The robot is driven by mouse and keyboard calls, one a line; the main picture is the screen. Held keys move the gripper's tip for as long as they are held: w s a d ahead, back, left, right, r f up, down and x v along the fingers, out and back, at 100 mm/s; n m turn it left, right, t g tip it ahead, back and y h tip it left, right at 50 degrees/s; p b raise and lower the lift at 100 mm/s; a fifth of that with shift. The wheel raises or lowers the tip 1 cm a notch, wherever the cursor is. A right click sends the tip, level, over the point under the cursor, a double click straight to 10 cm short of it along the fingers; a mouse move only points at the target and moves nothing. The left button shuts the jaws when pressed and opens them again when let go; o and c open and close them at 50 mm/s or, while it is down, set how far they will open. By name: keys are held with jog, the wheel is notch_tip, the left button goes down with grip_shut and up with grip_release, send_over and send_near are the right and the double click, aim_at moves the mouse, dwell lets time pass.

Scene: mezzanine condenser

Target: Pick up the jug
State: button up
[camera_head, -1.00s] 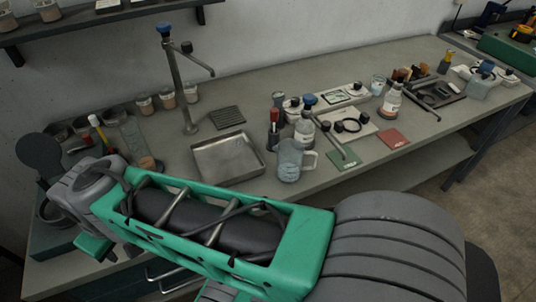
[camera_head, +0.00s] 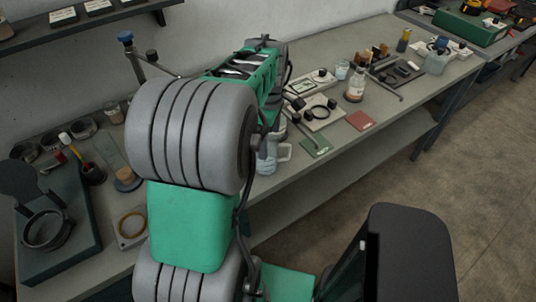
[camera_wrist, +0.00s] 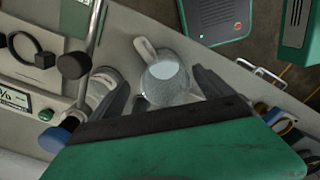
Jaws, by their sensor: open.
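The jug (camera_wrist: 166,80) is a pale grey, translucent vessel seen from above in the wrist view, with its handle (camera_wrist: 145,49) towards the top of the picture. In the head view the jug (camera_head: 268,160) stands near the bench's front edge, partly hidden behind my arm. My gripper (camera_wrist: 164,90) is open, with dark fingers reaching to either side of the jug's body. The jug is between or just beyond the fingertips; I cannot tell the exact depth or any contact. My gripper is hidden in the head view.
The bench (camera_head: 300,75) carries a bottle (camera_head: 356,85), a green card (camera_head: 315,147) and a red card (camera_head: 362,121) right of the jug. In the wrist view a blue-capped item (camera_wrist: 55,138) and a black knob (camera_wrist: 74,65) lie close left of my gripper.

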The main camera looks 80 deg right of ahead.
jog(key=f, duration=0.1)
jog(key=f+p, duration=0.1)
jog(key=f, duration=0.3)
jog(key=shift+w+a+f, duration=0.15)
jog(key=shift+a+f, duration=0.05)
jog(key=shift+a, duration=0.2)
jog(key=shift+d+f, duration=0.1)
jog(key=shift+f, duration=0.3)
jog(key=shift+c, duration=0.5)
jog(key=c, duration=1.4)
jog(key=shift+c, duration=0.2)
jog(key=shift+r, duration=0.2)
